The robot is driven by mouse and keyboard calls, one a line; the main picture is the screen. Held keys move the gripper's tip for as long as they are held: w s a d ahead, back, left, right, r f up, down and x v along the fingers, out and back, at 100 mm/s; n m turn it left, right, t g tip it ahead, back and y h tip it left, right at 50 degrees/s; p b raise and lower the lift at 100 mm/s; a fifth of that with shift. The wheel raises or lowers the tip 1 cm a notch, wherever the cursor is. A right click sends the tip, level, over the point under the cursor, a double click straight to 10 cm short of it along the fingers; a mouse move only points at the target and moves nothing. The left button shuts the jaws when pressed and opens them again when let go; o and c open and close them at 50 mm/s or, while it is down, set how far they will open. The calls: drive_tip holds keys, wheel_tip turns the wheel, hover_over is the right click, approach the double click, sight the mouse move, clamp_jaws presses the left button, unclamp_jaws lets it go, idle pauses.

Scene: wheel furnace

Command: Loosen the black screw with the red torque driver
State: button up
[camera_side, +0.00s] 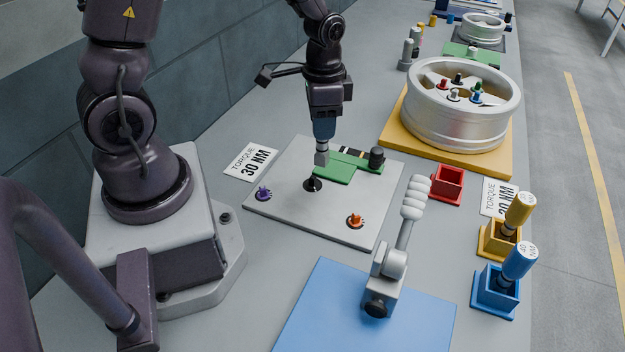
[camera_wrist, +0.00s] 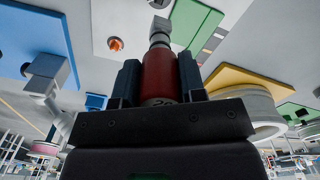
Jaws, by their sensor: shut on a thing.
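My gripper (camera_side: 324,128) is shut on the red torque driver (camera_wrist: 158,76), seen between its two dark fingers in the wrist view. In the side view the driver's red body is hidden by the fingers, and its grey lower end (camera_side: 321,157) points down. The black screw (camera_side: 312,185) stands in the light grey plate (camera_side: 300,217), just below and slightly left of the driver's end. The two look close but apart in the side view. A dark piece at the wrist view's top edge is too cut off to identify.
A purple screw (camera_side: 263,193) and an orange screw (camera_side: 355,220) stand on the same plate, with a green block (camera_side: 340,168) behind. The red holder (camera_side: 447,184) is empty. Yellow (camera_side: 519,210) and blue (camera_side: 520,260) drivers stand in holders at right. A wheel (camera_side: 460,112) stands behind.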

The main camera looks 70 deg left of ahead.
drive_tip(key=shift+s+a+f, duration=0.2)
drive_tip(key=shift+s+f, duration=0.25)
drive_tip(key=shift+f, duration=0.3)
drive_tip(key=shift+s+a+f, duration=0.15)
drive_tip(key=shift+s+f, duration=0.25)
drive_tip(key=shift+f, duration=0.3)
drive_tip(key=shift+f, duration=0.1)
drive_tip(key=shift+f, duration=0.9)
drive_tip(key=shift+f, duration=0.5)
drive_tip(key=o, duration=1.2)
drive_tip(key=shift+c, duration=0.2)
